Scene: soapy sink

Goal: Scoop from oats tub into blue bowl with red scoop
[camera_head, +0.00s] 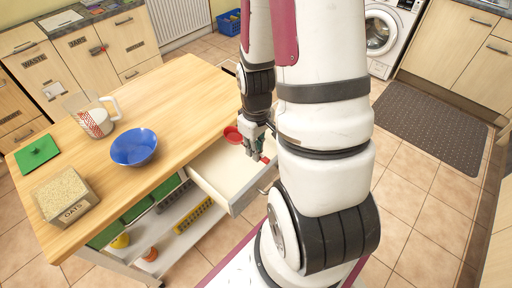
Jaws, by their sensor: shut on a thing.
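The oats tub (72,216), labelled OATS, stands open at the near left corner of the wooden worktop, full of pale oats. The blue bowl (134,148) stands to the right of and beyond the tub; it looks empty. My gripper (258,152) points down over the open drawer at the worktop's right side, shut on the red scoop (233,135). The scoop's round cup shows to the left of the jaws and a red end shows to the right. The jaws hide the middle of the scoop. I cannot tell whether it touches the drawer.
A clear jug (103,124) stands behind the bowl. The pale drawer (214,184) juts out from the worktop (190,92), whose middle and back are clear. Shelves below hold several things.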

